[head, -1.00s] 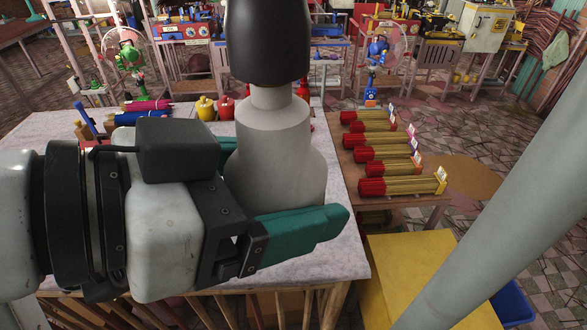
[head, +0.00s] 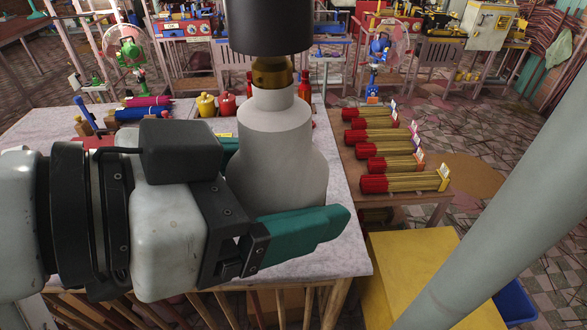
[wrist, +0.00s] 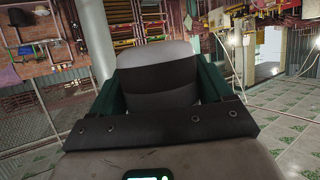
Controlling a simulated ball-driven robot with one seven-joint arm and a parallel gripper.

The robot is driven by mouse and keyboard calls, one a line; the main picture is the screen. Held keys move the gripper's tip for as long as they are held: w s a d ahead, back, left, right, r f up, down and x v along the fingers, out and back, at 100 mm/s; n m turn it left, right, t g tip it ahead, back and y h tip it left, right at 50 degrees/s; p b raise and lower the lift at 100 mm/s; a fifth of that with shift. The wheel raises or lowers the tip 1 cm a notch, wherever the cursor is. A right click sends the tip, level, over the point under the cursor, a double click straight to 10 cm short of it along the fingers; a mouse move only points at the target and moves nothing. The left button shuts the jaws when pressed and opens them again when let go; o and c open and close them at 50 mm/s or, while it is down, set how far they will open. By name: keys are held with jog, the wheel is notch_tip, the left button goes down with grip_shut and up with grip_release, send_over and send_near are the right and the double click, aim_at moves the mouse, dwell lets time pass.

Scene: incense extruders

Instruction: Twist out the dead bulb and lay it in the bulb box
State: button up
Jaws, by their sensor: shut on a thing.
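The bulb (head: 275,150) is large and matt grey-white, upright with its narrow neck at the top. A brass base (head: 272,73) now shows between the neck and the black lamp holder (head: 271,25) above it. I cannot tell whether the base's top is still inside the holder. My gripper (head: 290,225) is shut on the bulb's wide lower part with its green fingers. In the wrist view the bulb (wrist: 157,72) sits between both fingers. I see nothing I can surely name as the bulb box.
A pale worktable (head: 345,235) lies below, with yellow and red bottles (head: 227,104) at its back. Bundles of red-tipped incense (head: 405,181) lie on a brown table at right. A yellow surface (head: 415,265) and blue bin (head: 515,300) stand lower right, by a grey pole (head: 500,200).

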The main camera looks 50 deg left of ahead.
jog(key=shift+f+b, duration=1.4)
jog(key=shift+f, duration=0.5)
